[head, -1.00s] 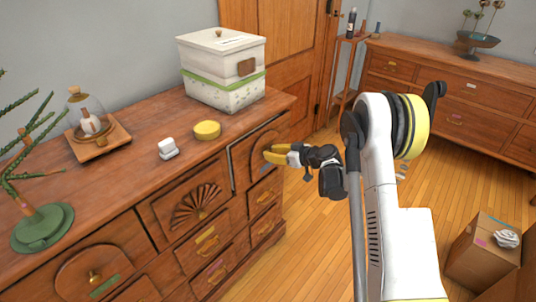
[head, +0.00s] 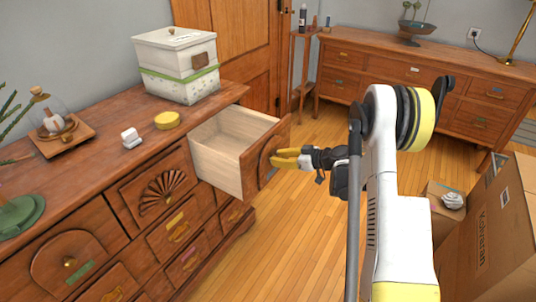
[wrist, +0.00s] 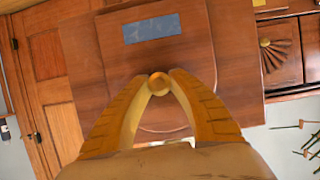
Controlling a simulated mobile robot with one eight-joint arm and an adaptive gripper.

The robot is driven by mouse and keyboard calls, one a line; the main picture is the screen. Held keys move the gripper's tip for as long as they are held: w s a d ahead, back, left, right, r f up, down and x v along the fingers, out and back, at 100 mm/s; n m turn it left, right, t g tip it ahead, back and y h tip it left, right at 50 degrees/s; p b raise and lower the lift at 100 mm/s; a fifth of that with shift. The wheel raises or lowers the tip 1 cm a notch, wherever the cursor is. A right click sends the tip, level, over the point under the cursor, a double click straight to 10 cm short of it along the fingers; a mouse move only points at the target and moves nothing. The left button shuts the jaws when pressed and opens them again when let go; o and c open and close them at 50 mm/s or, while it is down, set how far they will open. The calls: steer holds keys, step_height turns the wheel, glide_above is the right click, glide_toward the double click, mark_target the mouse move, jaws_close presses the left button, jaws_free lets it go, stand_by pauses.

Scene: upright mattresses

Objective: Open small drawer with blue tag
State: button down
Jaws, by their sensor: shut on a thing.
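The small drawer (head: 229,141) at the right end of the near wooden dresser's top row is pulled well out, and its pale inside looks empty. In the wrist view its front carries a blue tag (wrist: 152,28) and a round knob (wrist: 159,84). My gripper (head: 277,158) is at the drawer's front, with its yellow fingers shut on the knob. The two fingertips (wrist: 159,80) also show on either side of the knob in the wrist view.
On the dresser top (head: 95,155) are a lidded white box (head: 177,65), a yellow round item (head: 168,120) and a small white item (head: 131,138). Cardboard boxes (head: 500,240) stand at the right. Wooden floor is clear beside the dresser.

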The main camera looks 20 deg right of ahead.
steer(key=shift+s+d, duration=0.55)
steer(key=shift+s, duration=0.15)
steer(key=c, duration=1.2)
jaws_free()
steer(key=shift+o, duration=0.2)
steer(key=v, duration=1.2)
steer(key=shift+r, duration=0.1)
